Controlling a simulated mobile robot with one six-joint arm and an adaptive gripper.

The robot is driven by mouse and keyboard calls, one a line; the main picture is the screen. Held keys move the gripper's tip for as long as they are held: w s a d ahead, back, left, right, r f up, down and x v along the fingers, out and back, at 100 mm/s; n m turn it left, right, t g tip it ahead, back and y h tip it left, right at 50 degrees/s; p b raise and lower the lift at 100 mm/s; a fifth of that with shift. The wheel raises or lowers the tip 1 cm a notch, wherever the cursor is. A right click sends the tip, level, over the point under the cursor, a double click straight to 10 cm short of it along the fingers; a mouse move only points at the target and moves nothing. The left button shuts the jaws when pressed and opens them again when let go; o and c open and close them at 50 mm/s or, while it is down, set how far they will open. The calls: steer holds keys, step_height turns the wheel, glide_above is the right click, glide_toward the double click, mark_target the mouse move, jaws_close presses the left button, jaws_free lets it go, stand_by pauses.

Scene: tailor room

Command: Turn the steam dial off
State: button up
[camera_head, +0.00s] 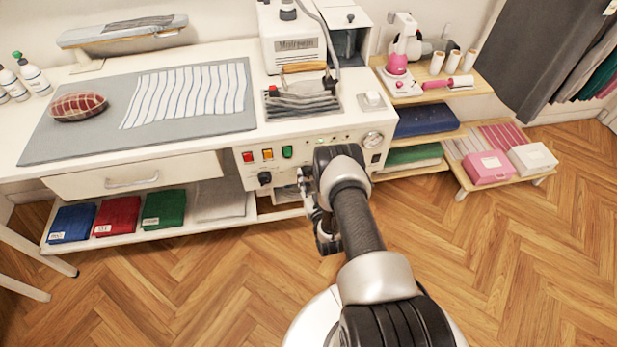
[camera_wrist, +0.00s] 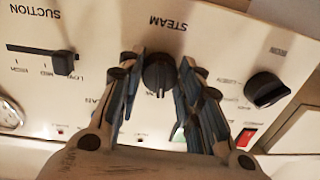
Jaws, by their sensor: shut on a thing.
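The steam dial (camera_wrist: 158,75) is a round black knob on the cream front panel (camera_wrist: 110,30) of the steam station. The word STEAM shows upside down beside it in the wrist view. My gripper (camera_wrist: 160,70) has one finger on each side of the dial and is shut on it. I cannot read the dial's setting, because the fingers cover most of the markings around it. In the head view my gripper (camera_head: 307,188) is at the station's front panel, and my arm hides the dial.
A black IRON knob (camera_wrist: 266,89) and a SUCTION slider (camera_wrist: 63,63) flank the dial. The wooden floor (camera_head: 480,260) is clear.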

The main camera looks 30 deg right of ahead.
steer(key=n, duration=0.5)
steer(key=shift+r+p, duration=0.15)
steer(key=shift+p, duration=0.2)
steer(key=shift+n+g, duration=0.3)
steer(key=shift+n, duration=2)
steer(key=o, duration=1.1)
steer(key=shift+c, duration=0.2)
steer(key=v, duration=0.7)
steer(key=shift+s, duration=0.25)
steer(key=shift+a, duration=0.15)
